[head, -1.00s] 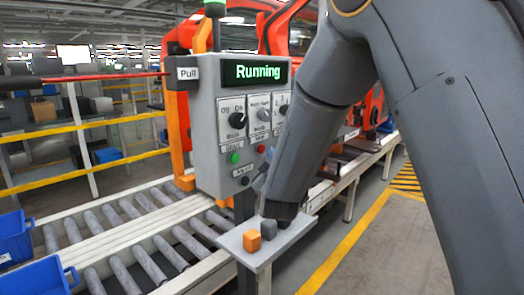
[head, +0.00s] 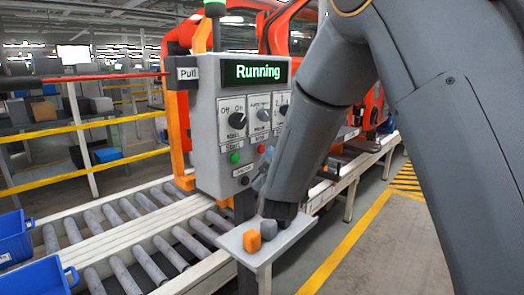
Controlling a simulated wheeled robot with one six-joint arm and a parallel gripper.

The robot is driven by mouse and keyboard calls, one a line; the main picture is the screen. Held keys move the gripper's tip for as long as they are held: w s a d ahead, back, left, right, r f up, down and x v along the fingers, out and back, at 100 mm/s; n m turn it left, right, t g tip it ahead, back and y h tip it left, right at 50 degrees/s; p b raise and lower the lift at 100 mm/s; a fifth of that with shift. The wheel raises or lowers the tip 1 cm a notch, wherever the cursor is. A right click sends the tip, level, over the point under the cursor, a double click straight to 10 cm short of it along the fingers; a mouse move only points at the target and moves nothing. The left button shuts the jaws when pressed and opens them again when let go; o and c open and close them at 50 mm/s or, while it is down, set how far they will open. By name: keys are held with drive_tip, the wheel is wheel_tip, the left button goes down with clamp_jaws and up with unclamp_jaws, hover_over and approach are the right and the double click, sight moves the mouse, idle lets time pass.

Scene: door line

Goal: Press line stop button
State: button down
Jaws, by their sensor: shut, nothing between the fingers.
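The grey control box (head: 208,120) stands at centre with a lit display (head: 255,72) reading "Running". A small red button (head: 261,149) sits on its lower face, right of a green button (head: 234,157) labelled "Start". The label by the red button is too small to read surely. My arm comes down from the upper right and covers the box's right lower part. A small grey-blue part of my gripper (head: 259,183) shows at the arm's left edge, below the red button and apart from it. The rest of my gripper is hidden behind the arm.
A small shelf (head: 262,257) below the box holds an orange block (head: 252,241) and a grey block (head: 269,229). A roller conveyor (head: 150,232) with blue bins (head: 38,277) runs at left. Floor at right is clear.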

drive_tip(key=shift+w+a, duration=0.1)
drive_tip(key=shift+a, duration=0.05)
drive_tip(key=shift+w+a, duration=0.1)
drive_tip(key=shift+a, duration=0.1)
idle(0.3)
drive_tip(key=shift+w+a, duration=0.4)
drive_tip(key=shift+a, duration=0.05)
idle(1.0)
idle(0.3)
drive_tip(key=shift+s+d, duration=0.65)
drive_tip(key=shift+d, duration=0.15)
drive_tip(key=shift+s+d, duration=0.8)
drive_tip(key=shift+d, duration=0.2)
drive_tip(key=shift+s+d, duration=0.75)
drive_tip(key=shift+d, duration=0.25)
